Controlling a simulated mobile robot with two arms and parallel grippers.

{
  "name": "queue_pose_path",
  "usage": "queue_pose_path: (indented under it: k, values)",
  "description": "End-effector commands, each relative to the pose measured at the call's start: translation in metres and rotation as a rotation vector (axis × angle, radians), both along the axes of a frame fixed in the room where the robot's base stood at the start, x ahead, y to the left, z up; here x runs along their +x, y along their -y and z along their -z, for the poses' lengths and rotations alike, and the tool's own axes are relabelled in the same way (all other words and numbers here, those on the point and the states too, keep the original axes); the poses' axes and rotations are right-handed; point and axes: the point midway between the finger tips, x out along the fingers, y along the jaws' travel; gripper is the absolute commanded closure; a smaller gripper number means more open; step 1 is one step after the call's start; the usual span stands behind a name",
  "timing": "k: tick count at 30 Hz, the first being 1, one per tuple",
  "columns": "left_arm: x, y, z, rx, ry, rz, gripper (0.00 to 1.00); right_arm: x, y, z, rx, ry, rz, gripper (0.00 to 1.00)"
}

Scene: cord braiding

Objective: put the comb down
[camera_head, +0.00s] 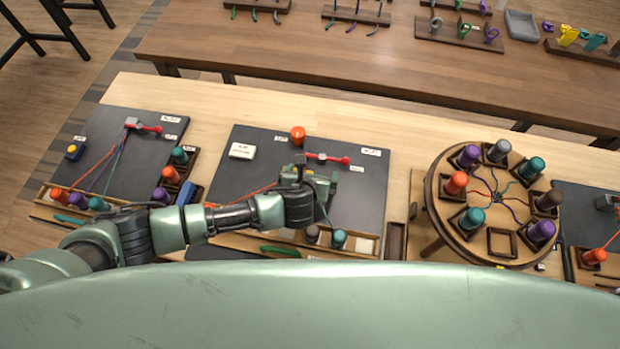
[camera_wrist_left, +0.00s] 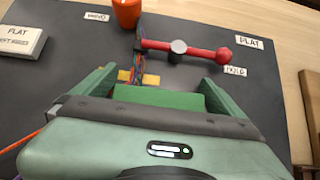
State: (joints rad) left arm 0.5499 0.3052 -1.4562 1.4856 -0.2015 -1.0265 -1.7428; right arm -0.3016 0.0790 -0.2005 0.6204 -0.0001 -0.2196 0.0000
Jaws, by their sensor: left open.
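My left gripper (camera_head: 312,180) is over the middle dark board (camera_head: 235,185), just in front of a red-handled clamp (camera_head: 328,158). In the left wrist view its two green fingers (camera_wrist_left: 160,80) stand apart, and a bright green block (camera_wrist_left: 160,98) shows between them; I cannot tell whether this is the comb or part of the gripper. A slim green piece (camera_head: 280,251), possibly a comb, lies at the front edge of the middle station. A braided cord (camera_wrist_left: 138,66) hangs below the clamp, partly hidden by the gripper. My right gripper is not in view.
An orange spool (camera_head: 298,135) and a white labelled block (camera_head: 242,151) stand behind the gripper. A wooden tray with spools (camera_head: 339,238) lies in front. A round braiding stand (camera_head: 440,217) with several spools is to the right; another board (camera_head: 115,130) is to the left.

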Motion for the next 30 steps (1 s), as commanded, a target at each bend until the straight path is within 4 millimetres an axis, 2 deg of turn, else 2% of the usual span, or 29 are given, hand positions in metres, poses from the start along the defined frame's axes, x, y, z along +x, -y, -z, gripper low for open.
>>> queue_pose_path:
  k: [5,8,12,23,26,30]
  values:
    - [0.0,0.0,0.0,0.0,0.0,0.0,0.0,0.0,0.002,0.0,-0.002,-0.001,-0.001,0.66]
    - [0.0,0.0,0.0,0.0,0.0,0.0,0.25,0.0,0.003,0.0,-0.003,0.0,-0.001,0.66]
    - [0.0,0.0,0.0,0.0,0.0,0.0,0.64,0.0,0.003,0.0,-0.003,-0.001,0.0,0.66]
    - [0.001,0.0,-0.007,-0.002,0.002,-0.001,0.65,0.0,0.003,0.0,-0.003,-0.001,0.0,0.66]
    - [0.001,0.0,-0.018,-0.002,0.004,0.0,0.65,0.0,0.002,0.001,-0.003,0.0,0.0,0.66]
    - [0.001,0.001,-0.048,-0.005,0.005,0.001,0.65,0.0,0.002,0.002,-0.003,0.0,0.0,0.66]
